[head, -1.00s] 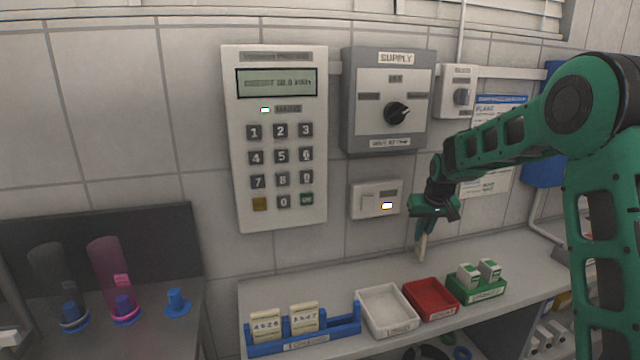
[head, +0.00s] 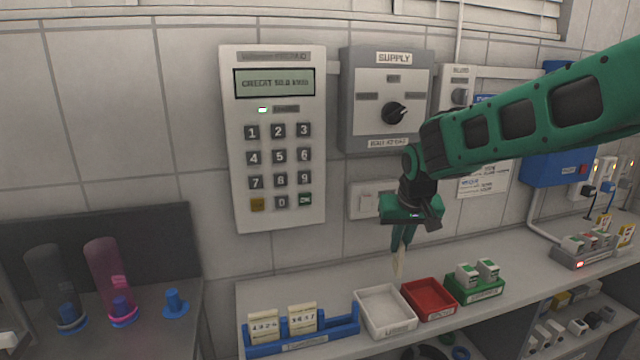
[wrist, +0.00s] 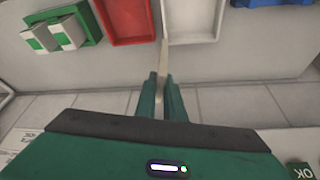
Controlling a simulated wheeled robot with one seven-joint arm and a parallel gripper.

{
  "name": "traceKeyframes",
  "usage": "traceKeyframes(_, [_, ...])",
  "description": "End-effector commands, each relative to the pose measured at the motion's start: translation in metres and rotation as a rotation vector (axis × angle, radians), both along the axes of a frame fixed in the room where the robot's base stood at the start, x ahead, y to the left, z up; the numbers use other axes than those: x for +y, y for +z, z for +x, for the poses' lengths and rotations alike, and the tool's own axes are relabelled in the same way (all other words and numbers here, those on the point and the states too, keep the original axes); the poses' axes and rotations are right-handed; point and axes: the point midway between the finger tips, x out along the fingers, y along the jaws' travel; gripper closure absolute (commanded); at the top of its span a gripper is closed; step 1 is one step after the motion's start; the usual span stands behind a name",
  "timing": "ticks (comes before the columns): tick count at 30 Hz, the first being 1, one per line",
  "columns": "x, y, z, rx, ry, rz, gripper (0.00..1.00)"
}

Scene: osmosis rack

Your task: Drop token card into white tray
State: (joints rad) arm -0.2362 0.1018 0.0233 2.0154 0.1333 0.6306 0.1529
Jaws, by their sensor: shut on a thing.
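My gripper (head: 401,246) is shut on a thin cream token card (head: 399,263), which hangs upright below the fingertips. In the head view the card is above the shelf, behind the gap between the white tray (head: 372,328) and the red tray (head: 424,317). In the wrist view my gripper (wrist: 161,84) holds the card (wrist: 163,58) edge-on, its end reaching toward the border between the white tray (wrist: 194,42) and the red tray (wrist: 125,43). The white tray looks empty.
A blue rack (head: 340,331) with two cards (head: 303,317) stands left of the white tray. A green tray (head: 476,295) with small boxes stands right of the red tray. The keypad panel (head: 238,190) and supply box (head: 352,135) are on the wall behind.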

Motion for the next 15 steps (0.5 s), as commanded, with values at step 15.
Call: traceKeyframes(15, [0.022,0.005,-0.07,0.0,-0.005,0.006,1.0])
